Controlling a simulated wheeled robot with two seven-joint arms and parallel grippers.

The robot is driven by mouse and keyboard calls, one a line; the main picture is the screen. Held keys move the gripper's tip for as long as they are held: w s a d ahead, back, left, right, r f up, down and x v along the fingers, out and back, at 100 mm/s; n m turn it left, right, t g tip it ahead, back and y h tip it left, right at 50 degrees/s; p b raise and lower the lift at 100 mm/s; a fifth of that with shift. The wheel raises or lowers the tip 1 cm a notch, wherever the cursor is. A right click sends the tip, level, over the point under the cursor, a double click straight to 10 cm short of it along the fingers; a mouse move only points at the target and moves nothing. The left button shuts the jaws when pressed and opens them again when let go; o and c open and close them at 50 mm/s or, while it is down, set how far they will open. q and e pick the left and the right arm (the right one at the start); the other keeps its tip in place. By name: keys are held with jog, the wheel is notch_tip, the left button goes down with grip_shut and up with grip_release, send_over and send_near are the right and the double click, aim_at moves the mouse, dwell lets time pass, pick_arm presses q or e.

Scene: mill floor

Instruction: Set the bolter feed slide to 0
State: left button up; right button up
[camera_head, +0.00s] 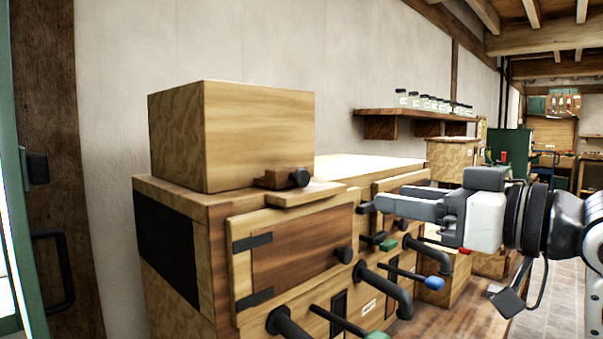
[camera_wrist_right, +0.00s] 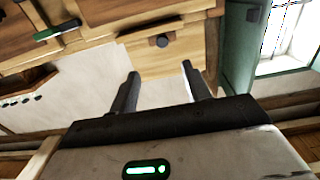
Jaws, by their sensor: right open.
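The bolter is a wooden cabinet (camera_head: 176,205) with a box hopper (camera_head: 258,135) on top. The feed slide appears to be the small wooden block (camera_head: 272,179) with a black knob (camera_head: 299,178), on a ledge at the hopper's foot. A black knob on a wooden piece, probably the same, shows in the right wrist view (camera_wrist_right: 162,41), ahead of the fingers. My right gripper (camera_head: 385,200) is open and empty, to the right of the knob and apart from it. It also shows in the wrist view (camera_wrist_right: 160,70). No scale marking is readable. My left gripper is out of view.
A hinged door (camera_head: 300,245) with a black knob is below the ledge. Black pipes (camera_head: 390,288) and levers with blue (camera_head: 434,283) and green (camera_head: 388,244) ends stick out from the front. A shelf of jars (camera_head: 415,112) hangs on the wall behind.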

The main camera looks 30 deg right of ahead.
jog(key=r, duration=0.1)
jog(key=p, duration=0.6)
send_near(306, 179)
jog(key=x, duration=0.7)
jog(key=shift+w+a, duration=0.25)
jog(key=shift+w, duration=0.25)
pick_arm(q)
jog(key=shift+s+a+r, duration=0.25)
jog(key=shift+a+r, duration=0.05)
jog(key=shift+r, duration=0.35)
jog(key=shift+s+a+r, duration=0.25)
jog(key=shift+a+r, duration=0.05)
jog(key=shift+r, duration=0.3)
pick_arm(e)
jog(key=c, duration=1)
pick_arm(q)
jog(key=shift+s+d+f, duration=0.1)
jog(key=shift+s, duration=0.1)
pick_arm(e)
grip_shut()
